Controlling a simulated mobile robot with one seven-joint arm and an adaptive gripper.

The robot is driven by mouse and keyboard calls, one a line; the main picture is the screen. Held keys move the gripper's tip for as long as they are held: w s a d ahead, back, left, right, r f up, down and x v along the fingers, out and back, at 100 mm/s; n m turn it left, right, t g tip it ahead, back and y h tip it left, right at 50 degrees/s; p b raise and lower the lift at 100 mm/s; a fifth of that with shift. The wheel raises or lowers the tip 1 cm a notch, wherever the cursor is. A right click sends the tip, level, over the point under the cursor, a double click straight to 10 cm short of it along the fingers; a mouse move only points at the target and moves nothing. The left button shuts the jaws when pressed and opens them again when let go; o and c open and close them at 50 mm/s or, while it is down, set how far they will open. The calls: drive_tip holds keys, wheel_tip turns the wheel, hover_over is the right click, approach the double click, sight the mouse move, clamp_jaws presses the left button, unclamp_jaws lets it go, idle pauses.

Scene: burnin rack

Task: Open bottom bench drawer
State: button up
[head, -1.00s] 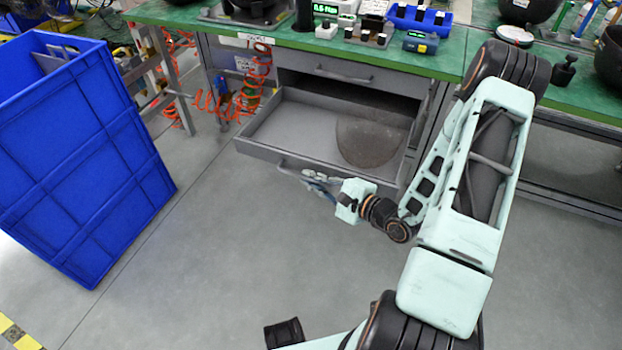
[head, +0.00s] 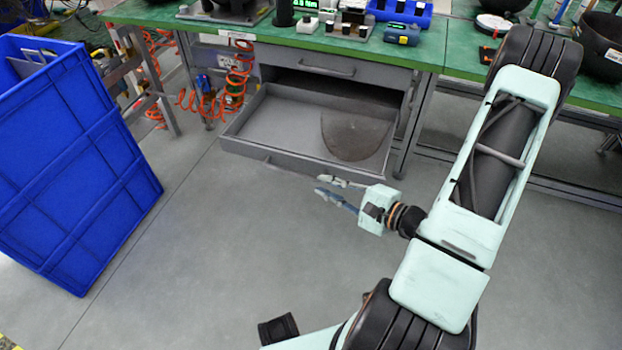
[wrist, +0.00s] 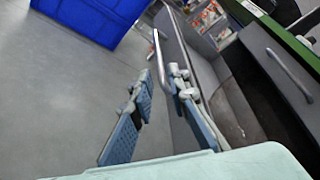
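The grey bottom bench drawer (head: 243,149) stands pulled well out below the shut upper drawer, with a dark rounded shadow across its floor. Its handle (wrist: 157,55) shows in the wrist view as a pale bar along the drawer front. My gripper (head: 322,185) is in front of the drawer, its fingers spread and empty. In the wrist view my gripper (wrist: 159,82) has its fingers apart, with the handle ahead of and between the tips. In the head view the fingers look clear of the handle.
The upper drawer (head: 328,70) is shut under the green bench top (head: 420,58). A large blue crate (head: 75,160) stands at the left. Orange coiled hoses (head: 240,75) hang beside the bench. The floor (head: 230,230) between crate and drawer is clear.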

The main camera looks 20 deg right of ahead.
drive_tip(key=shift+v, duration=1.25)
